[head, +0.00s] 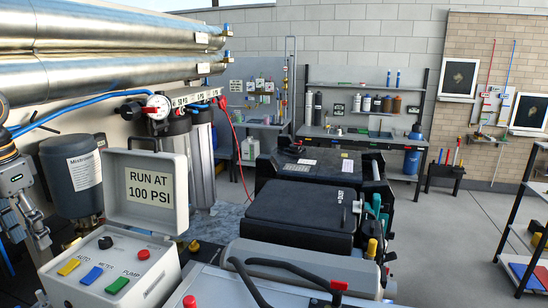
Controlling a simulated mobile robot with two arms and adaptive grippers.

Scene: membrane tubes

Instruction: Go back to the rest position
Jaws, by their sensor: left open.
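My left gripper (27,230) is at the left edge of the head view, pointing down, with its jaws open and nothing seen between them. It hangs to the left of the control box (112,275), apart from it as far as I can tell. The box has yellow, blue and green switches, a black knob and a red button. Its raised lid (146,218) carries a label reading "RUN AT 100 PSI". My right gripper is not in view.
Steel membrane tubes (110,70) run along the upper left. A pressure gauge (157,107) and filter housings stand below them. A dark tank (72,180) is close behind my left gripper. Black cases (300,215) fill the middle. Open floor (450,225) lies at the right, beside a shelf rack.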

